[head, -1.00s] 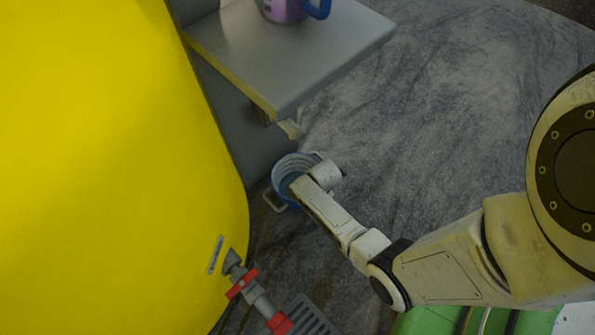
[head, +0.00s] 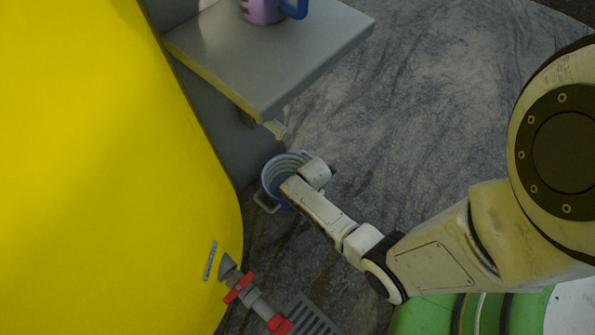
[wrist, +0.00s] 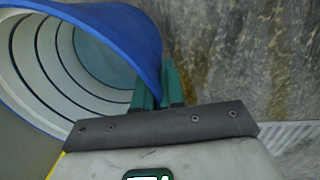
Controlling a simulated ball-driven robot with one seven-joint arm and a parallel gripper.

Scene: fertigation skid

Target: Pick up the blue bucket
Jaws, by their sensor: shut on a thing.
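The blue bucket (head: 268,184) stands low beside the yellow tank in the head view, with a ringed pale inside and a light handle at its lower left. In the wrist view the bucket's blue rim (wrist: 150,50) fills the upper left, and its inside shows grey with dark rings. My gripper (wrist: 158,85) has green fingers set on either side of the bucket's rim wall, shut on it. In the head view my arm's end covers the right part of the bucket and hides the fingers. I cannot tell whether the bucket touches the floor.
A large yellow tank (head: 100,170) fills the left. A grey shelf (head: 270,60) with a purple cup (head: 262,10) overhangs behind the bucket. A red-handled valve (head: 240,288) and a floor grate (head: 312,318) lie in front. Stained floor (head: 430,110) is open to the right.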

